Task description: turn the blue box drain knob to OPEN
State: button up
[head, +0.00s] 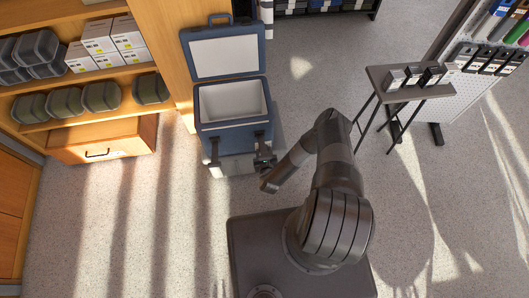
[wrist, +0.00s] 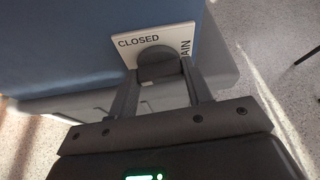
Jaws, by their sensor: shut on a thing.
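The dark round drain knob (wrist: 157,62) sits on this plate. My gripper (wrist: 160,72) is shut on the knob, one finger on each side. In the head view my gripper (head: 264,160) is at the box's front right. The knob's pointer and any OPEN mark are hidden.
A wooden shelf (head: 90,77) with grey tubs and white boxes stands left of the cooler, with a drawer (head: 103,140) below. A small dark table (head: 410,91) with little boxes stands to the right, beside a pegboard rack (head: 475,88). The floor between is clear.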

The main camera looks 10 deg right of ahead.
jog(key=shift+n, duration=0.5)
jog(key=shift+h, duration=0.3)
jog(key=o, duration=1)
jog(key=v, duration=1)
jog(key=shift+s+a+r, duration=0.1)
jog(key=shift+s, duration=0.25)
